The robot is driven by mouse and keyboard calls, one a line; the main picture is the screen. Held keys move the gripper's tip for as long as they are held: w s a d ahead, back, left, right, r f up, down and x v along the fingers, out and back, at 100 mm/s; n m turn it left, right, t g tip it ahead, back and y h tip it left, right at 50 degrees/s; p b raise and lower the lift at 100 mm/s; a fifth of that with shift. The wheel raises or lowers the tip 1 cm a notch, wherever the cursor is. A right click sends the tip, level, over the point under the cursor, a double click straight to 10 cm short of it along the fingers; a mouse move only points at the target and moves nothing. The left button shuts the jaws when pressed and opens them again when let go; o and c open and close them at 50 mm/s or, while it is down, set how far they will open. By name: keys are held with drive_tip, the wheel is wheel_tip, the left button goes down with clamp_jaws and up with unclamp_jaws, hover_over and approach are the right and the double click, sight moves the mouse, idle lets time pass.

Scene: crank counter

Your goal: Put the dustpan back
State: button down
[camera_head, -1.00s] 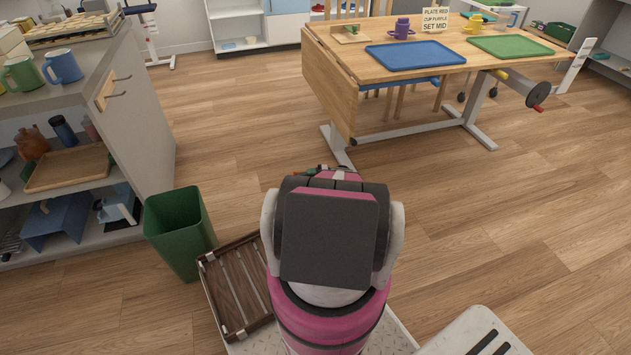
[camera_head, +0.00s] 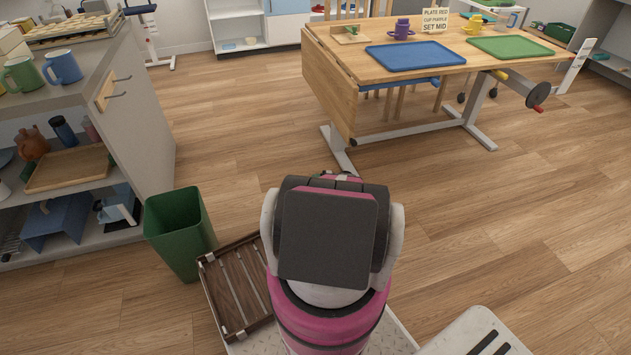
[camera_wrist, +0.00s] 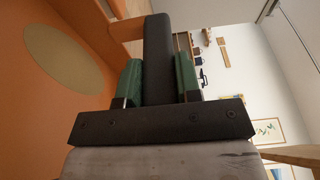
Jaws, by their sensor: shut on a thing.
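My gripper (camera_wrist: 158,78) shows in the wrist view with its two green fingers shut on a black handle (camera_wrist: 158,40). The handle runs away from the gripper to an orange part at its far end. A large orange surface with an olive oval (camera_wrist: 60,60) fills the left of that view; it looks like the pan of the dustpan (camera_wrist: 40,130), though its join to the handle is only partly visible. In the head view my own arm hides the gripper and the dustpan.
A wooden board with two pegs (camera_head: 108,90) is on the side of the grey shelf unit (camera_head: 150,110) at left. A green bin (camera_head: 180,230) and a dark slatted crate (camera_head: 235,290) stand near me. A wooden table (camera_head: 330,85) is ahead; floor between is clear.

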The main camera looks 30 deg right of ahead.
drive_tip(key=c, duration=0.8)
unclamp_jaws()
drive_tip(key=v, duration=1.2)
